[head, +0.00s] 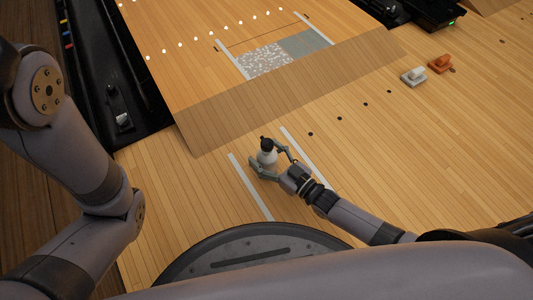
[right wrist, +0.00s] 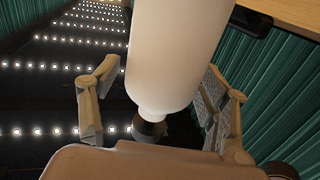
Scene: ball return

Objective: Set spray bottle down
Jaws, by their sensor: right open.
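The spray bottle (head: 267,156) is white with a black top and stands upright on the wooden lane, between two white strips. My right gripper (head: 266,150) is around it, with one finger on each side. In the right wrist view the bottle (right wrist: 175,55) fills the middle, its dark top (right wrist: 150,130) near the palm. The right gripper's fingers (right wrist: 155,100) are spread, with gaps visible beside the bottle. My left arm shows at the left of the head view, but its gripper is out of view.
White strips lie left (head: 250,187) and right (head: 305,157) of the bottle. A raised wooden board (head: 290,90) lies beyond, with a speckled patch (head: 265,60) behind it. A grey-white object (head: 413,77) and an orange one (head: 440,64) sit at right. The lane between is clear.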

